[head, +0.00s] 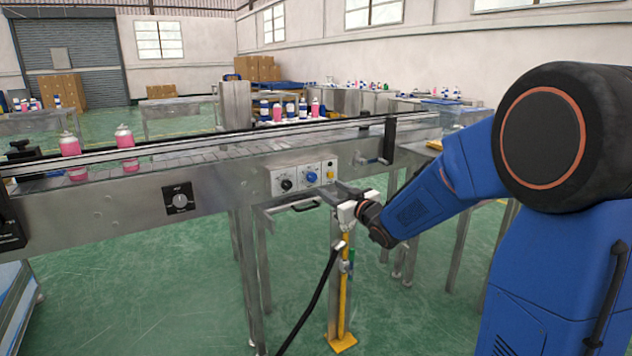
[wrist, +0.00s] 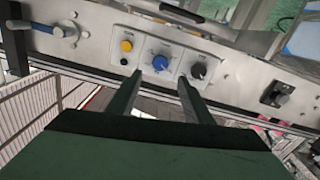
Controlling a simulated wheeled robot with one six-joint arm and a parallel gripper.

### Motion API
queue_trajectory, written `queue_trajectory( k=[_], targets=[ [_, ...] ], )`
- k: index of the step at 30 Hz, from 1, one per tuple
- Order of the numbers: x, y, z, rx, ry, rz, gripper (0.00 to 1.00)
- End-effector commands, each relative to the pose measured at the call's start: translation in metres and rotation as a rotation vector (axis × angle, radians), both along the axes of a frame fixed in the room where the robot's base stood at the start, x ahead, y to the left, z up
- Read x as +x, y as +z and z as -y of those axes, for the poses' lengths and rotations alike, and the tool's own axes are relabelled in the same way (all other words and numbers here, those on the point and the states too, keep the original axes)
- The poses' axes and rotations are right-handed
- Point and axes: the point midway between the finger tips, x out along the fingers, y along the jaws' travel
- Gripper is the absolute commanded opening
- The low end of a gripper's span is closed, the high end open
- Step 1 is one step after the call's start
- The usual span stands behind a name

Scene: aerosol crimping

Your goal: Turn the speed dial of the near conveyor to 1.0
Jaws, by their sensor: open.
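The near conveyor (head: 110,205) carries a pale control panel (head: 299,170) with a black dial (head: 286,184), a blue dial (head: 311,177) and a yellow button. The wrist view shows the panel the other way round, with the blue dial (wrist: 161,62) in the middle and the black dial (wrist: 198,70) to its right. My gripper (wrist: 160,78) is open and empty, its fingertips on either side of the blue dial's lower part in the picture. Contact cannot be told. In the head view my gripper (head: 342,190) is just right of the panel. The dial markings are too small to read.
A separate dark knob plate (head: 180,199) sits on the conveyor side, left of the panel. A blue-handled crank (head: 362,160) is right of the panel. Pink cans (head: 125,140) stand on the belt. A yellow post (head: 343,300) stands below my gripper.

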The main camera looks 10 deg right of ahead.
Motion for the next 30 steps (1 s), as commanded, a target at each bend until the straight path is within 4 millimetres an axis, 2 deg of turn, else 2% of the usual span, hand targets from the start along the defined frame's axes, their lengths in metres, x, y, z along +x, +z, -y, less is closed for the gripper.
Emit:
queue_trajectory(
  k=[9, 15, 21, 30],
  targets=[
    [0.054, -0.001, -0.018, 0.000, 0.002, 0.000, 0.46],
    [0.080, -0.001, -0.026, 0.001, 0.000, -0.001, 0.46],
    [0.093, 0.000, -0.031, 0.001, 0.000, 0.000, 0.46],
    [0.095, 0.000, -0.031, 0.001, 0.000, -0.001, 0.46]
  ],
)
